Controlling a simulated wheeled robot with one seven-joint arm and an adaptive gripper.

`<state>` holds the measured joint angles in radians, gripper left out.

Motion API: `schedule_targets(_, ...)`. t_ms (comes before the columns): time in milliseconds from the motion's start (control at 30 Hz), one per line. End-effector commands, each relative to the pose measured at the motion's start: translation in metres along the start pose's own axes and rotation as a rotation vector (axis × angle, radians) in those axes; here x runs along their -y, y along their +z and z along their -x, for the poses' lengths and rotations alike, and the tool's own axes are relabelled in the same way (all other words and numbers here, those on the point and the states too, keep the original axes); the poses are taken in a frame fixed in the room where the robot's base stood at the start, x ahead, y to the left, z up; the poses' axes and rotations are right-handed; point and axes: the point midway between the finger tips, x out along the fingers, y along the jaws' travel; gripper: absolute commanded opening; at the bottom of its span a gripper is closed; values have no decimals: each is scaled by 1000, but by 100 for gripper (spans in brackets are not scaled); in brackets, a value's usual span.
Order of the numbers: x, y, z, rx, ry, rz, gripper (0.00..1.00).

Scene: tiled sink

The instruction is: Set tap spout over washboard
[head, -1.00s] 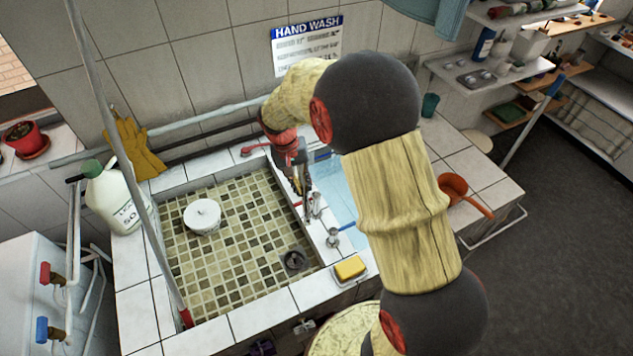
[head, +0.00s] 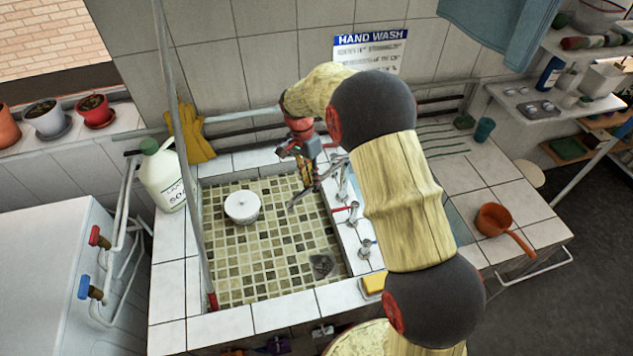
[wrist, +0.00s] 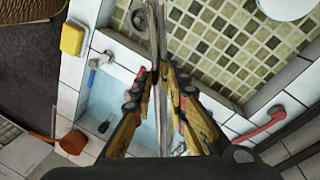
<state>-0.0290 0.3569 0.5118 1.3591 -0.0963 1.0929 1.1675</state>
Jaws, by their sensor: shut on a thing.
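The metal tap spout (head: 299,199) reaches out over the mosaic-tiled basin, left of the tap fittings on the divider. My gripper (head: 308,182) is shut on the spout. In the wrist view the spout (wrist: 157,30) runs between the fingertips of my gripper (wrist: 161,74). A pale blue basin area (wrist: 102,105) lies on the other side of the divider; in the head view my arm hides most of it. I cannot clearly make out the washboard.
A yellow sponge (head: 374,283) lies on the divider's front end. A white jug (head: 165,178) and an upright pole (head: 184,140) are at the left. An orange dipper (head: 494,220) rests on the right-hand tiles.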

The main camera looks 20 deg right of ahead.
Motion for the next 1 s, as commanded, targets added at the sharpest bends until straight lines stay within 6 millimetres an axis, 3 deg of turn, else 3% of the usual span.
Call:
schedule_targets(500, 4, -2, 2, 0, -3, -18, 0)
schedule_targets(533, 4, -2, 2, 0, -3, -18, 16)
schedule_targets(833, 3, -1, 1, 2, -1, -18, 33)
schedule_targets(1000, 3, -1, 1, 3, -1, -18, 34)
